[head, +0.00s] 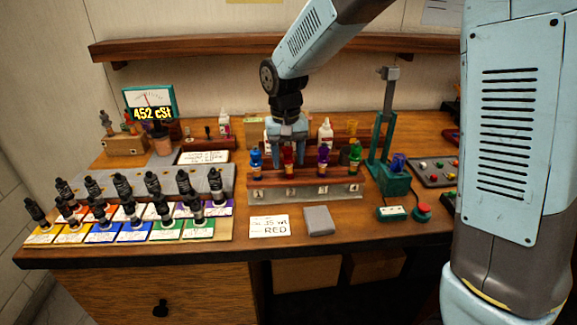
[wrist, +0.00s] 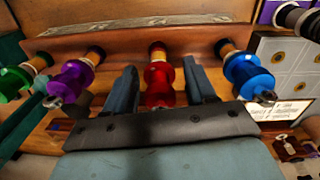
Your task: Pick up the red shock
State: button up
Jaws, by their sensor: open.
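The red shock (head: 288,158) stands in the numbered wooden rack (head: 312,191), second from the left, between the blue shock (head: 256,161) and the purple shock (head: 323,158). A green shock (head: 355,155) is at the rack's right end. My gripper (head: 288,150) is above and around the red shock's place. In the wrist view the red shock (wrist: 158,82) lies between my two open fingers (wrist: 160,88), with a gap on both sides. The blue shock (wrist: 246,76) and purple shock (wrist: 72,80) are outside the fingers.
Several black shocks (head: 153,183) stand on a grey rack and coloured cards at left. A teal press (head: 388,150) stands right of the rack. A card reading RED (head: 270,227) and a grey cloth (head: 319,220) lie in front. A shelf (head: 270,46) runs along the wall.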

jog(key=shift+f, duration=0.7)
jog(key=c, duration=1)
jog(key=shift+r, duration=0.1)
